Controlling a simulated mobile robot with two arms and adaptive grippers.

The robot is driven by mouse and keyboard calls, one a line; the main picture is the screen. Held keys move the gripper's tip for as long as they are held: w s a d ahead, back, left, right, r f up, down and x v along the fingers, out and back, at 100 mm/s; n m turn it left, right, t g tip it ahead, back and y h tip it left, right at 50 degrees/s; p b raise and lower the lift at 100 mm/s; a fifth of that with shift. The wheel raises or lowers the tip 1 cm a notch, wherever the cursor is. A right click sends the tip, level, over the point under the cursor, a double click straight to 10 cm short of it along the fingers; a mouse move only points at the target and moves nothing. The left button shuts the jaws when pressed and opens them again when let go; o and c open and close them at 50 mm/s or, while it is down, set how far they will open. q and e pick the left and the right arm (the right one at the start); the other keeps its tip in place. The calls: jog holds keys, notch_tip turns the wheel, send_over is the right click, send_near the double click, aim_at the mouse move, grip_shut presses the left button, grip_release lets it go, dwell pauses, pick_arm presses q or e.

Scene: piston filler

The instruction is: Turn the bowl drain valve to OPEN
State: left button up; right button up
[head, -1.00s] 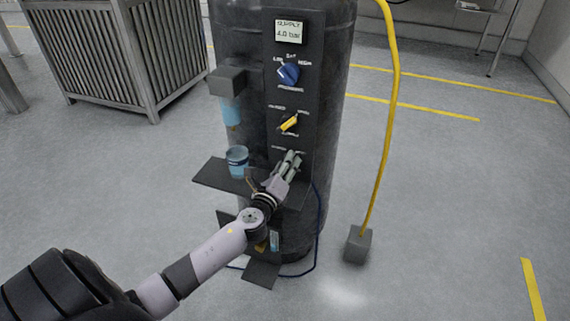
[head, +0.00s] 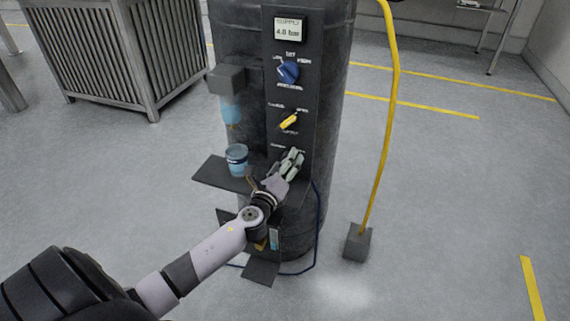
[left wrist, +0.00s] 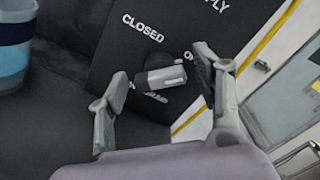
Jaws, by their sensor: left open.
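The bowl drain valve (left wrist: 166,77) shows in the left wrist view as a short grey lever with a light end on a dark round base. CLOSED is printed on the panel at its upper left, and part of OPEN at its right. I cannot tell which mark the lever points to. My left gripper (left wrist: 163,67) is open, with one finger on each side of the lever and visible gaps. In the head view the left gripper (head: 291,162) is in front of the panel's lower part and hides the valve. My right gripper is not in view.
Above on the black panel (head: 272,95) are a yellow supply valve (head: 289,121), a blue knob (head: 288,72) and a display reading 4.0 bar (head: 288,29). A blue cup (head: 237,160) stands on a shelf left of the gripper. A yellow hose (head: 391,120) runs at right.

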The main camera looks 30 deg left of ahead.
pick_arm(q)
jog(key=v, duration=1.2)
dwell(0.4)
